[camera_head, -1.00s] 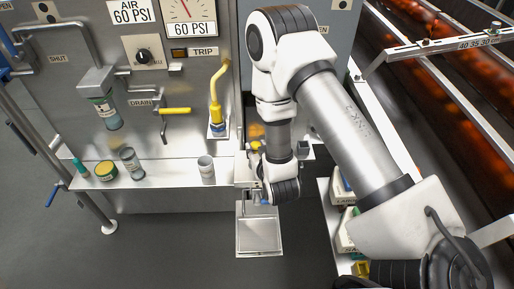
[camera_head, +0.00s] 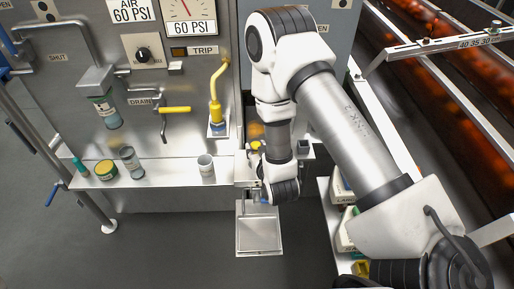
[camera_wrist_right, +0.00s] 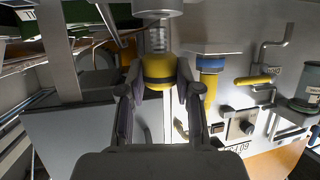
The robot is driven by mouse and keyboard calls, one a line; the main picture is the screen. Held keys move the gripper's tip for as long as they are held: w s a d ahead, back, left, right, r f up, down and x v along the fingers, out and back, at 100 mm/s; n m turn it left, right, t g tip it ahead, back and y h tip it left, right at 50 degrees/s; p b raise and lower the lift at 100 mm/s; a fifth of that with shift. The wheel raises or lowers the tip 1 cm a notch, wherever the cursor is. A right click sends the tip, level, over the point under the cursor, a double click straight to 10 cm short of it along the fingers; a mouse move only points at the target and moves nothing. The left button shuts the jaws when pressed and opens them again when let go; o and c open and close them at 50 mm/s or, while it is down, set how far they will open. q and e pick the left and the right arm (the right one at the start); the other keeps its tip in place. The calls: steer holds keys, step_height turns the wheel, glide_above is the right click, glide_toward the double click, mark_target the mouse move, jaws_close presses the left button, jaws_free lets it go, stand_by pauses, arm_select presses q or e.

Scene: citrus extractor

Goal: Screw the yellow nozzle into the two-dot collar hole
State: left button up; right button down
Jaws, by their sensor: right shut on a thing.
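In the right wrist view, the yellow nozzle (camera_wrist_right: 158,68) has a dark band and a ribbed metal stem (camera_wrist_right: 158,37). My right gripper (camera_wrist_right: 159,80) is shut on its yellow body, with one finger on each side. The stem points to the top of the picture, toward a round metal part (camera_wrist_right: 158,8). Whether the stem is inside that part or only in line with it, I cannot tell. No dot marks on a collar can be made out. In the head view, my right arm mostly hides the gripper and the nozzle. My left gripper is not in view.
A steel shelf (camera_head: 160,178) holds a grey cup (camera_head: 206,165), a yellow-topped tin (camera_head: 106,170) and a dark canister (camera_head: 131,162). A yellow bent pipe (camera_head: 215,98) and a yellow-handled drain valve (camera_head: 174,110) stick out from the panel. A steel tray (camera_head: 259,233) lies below.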

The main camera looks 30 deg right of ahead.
steer(key=shift+f+b, duration=0.8)
steer(key=shift+f, duration=0.45)
steer(key=c, duration=0.7)
jaws_free()
step_height(320, 180, up, 10)
steer(key=shift+r, duration=0.1)
